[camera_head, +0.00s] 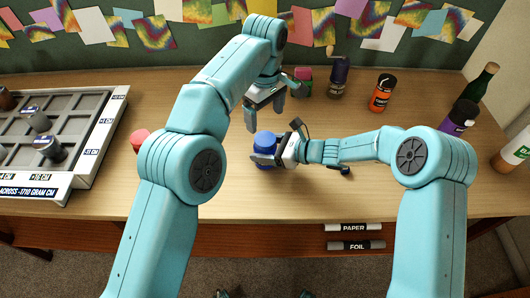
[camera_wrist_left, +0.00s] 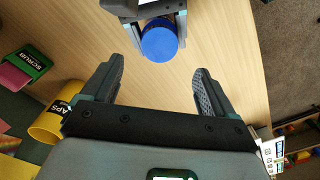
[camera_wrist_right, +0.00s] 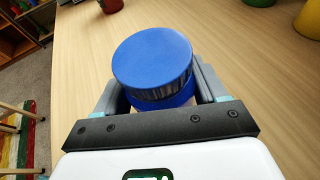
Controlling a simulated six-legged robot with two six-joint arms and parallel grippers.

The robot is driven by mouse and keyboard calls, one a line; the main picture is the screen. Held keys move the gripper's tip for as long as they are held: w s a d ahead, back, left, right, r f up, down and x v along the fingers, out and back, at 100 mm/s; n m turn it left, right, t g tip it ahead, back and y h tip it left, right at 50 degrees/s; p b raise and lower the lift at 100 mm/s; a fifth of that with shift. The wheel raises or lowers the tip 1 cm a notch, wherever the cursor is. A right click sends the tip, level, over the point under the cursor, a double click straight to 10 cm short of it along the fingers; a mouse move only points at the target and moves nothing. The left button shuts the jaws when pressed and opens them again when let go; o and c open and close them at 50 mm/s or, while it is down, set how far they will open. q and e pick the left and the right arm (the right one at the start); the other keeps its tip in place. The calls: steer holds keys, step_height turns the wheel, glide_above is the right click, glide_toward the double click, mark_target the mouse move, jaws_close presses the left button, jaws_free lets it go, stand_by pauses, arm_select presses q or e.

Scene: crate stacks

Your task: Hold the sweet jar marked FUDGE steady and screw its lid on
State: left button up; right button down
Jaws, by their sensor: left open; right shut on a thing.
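A small jar with a round blue lid (camera_head: 265,138) stands upright on the table in the head view. The lid (camera_wrist_right: 152,55) fills the middle of the right wrist view, with a ridged band and more blue below it. The lid sits on top; I cannot tell how tightly. No FUDGE marking is readable. My right gripper (camera_head: 283,152) is shut around the jar's body, below the lid. My left gripper (camera_head: 265,114) is open and empty, above and behind the jar. The left wrist view shows the blue lid (camera_wrist_left: 159,41) beyond its open fingers, apart from them.
A compartment tray (camera_head: 104,135) is at the left, with a red item (camera_head: 140,138) beside it. An orange bottle (camera_head: 382,93), a dark grinder (camera_head: 338,78) and a red-green container (camera_head: 302,82) stand behind. More bottles (camera_head: 459,118) stand at the right. The table's front edge is near the jar.

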mark_target(265, 139)
arm_select(q)
steer(key=shift+f, duration=4.05)
steer(key=c, duration=1.1)
steer(key=shift+m, duration=0.8)
steer(key=o, duration=1.2)
steer(key=shift+o, duration=0.2)
steer(key=shift+s+r, duration=0.1)
steer(key=shift+r, duration=3.75)
arm_select(e)
jaws_free()
